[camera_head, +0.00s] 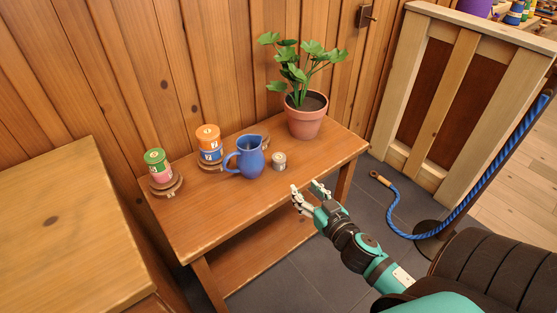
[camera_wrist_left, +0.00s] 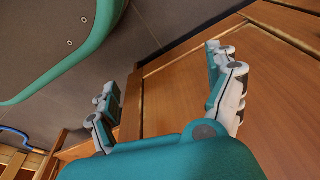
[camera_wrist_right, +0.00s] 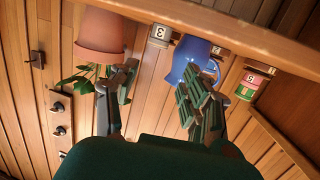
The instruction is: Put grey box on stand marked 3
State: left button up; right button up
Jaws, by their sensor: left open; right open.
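A small, short grey-beige piece (camera_head: 279,160) stands on the wooden table, right of a blue jug. In the right wrist view this piece (camera_wrist_right: 160,34) carries a plate that seems to read 3. I cannot tell whether it is the grey box or the marked stand. Round brown stands hold a green-and-pink spool (camera_head: 155,165) and an orange-and-blue spool (camera_head: 208,143). My right gripper (camera_head: 309,189) is open and empty at the table's front edge, apart from the small piece. My left gripper (camera_wrist_left: 163,75) is open and empty in its wrist view and outside the head view.
The blue jug (camera_head: 250,158) partly hides what stands behind it. A potted plant (camera_head: 305,118) stands at the table's right end. The table (camera_head: 225,207) is bare along its front. A blue rope (camera_head: 470,195), a post and a wooden partition (camera_head: 465,95) are to the right.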

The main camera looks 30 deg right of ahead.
send_near(282, 161)
jog(key=x, duration=0.5)
jog(key=shift+w+f+b, duration=0.1)
jog(key=shift+f+b, duration=0.2)
jog(key=shift+w, duration=0.4)
jog(key=x, duration=0.4)
jog(key=shift+w+d, duration=0.1)
jog(key=shift+w, duration=0.4)
pick_arm(q)
jog(key=r, duration=0.1)
jog(key=w+r, duration=0.1)
jog(key=r, duration=0.1)
jog(key=shift+w+d+r, duration=0.1)
jog(key=shift+w, duration=0.25)
pick_arm(e)
jog(key=shift+c, duration=0.4)
jog(key=shift+c, duration=1.1)
pick_arm(q)
jog(key=shift+s, duration=0.15)
pick_arm(e)
jog(key=c, duration=0.4)
jog(key=shift+r, duration=0.1)
